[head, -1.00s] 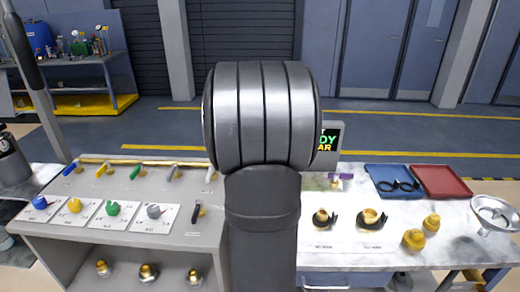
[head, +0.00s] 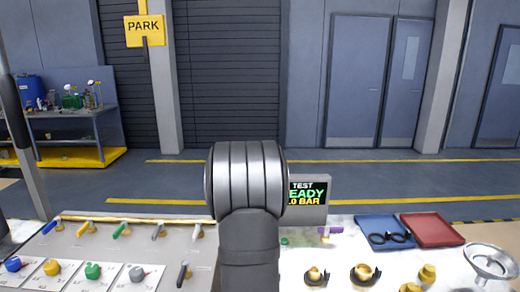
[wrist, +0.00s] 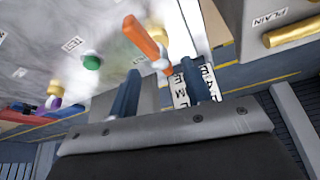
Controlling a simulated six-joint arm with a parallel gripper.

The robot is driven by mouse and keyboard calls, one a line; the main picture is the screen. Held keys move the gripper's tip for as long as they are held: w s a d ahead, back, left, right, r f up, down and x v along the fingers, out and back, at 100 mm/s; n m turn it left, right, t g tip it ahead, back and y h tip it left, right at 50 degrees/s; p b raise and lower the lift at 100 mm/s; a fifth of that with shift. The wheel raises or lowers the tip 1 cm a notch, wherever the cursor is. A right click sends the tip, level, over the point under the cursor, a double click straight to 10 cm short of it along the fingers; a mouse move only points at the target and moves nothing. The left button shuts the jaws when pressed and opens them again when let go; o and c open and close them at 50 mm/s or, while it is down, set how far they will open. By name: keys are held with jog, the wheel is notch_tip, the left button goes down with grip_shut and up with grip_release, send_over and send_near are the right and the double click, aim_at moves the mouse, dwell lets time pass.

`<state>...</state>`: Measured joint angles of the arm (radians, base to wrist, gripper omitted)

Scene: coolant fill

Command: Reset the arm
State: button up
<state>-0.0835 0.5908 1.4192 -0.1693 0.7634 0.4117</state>
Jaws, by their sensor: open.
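My gripper (wrist: 160,92) shows in the wrist view with its two dark blue fingers apart. An orange handle (wrist: 145,42) appears beyond the gap between the fingers; I cannot tell how far away it is, and no grip on it shows. In the head view my arm stands upright in the middle and hides part of the bench behind it. My gripper is not visible in the head view.
A valve panel (head: 130,240) with coloured handles lies left of my arm. Right of it are a test display (head: 305,193), brass fittings (head: 364,272), a blue tray (head: 375,226), a red tray (head: 430,228) and a metal funnel (head: 490,260). A yellow PARK sign (head: 145,28) hangs behind.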

jog(key=x, duration=0.5)
dwell(0.3)
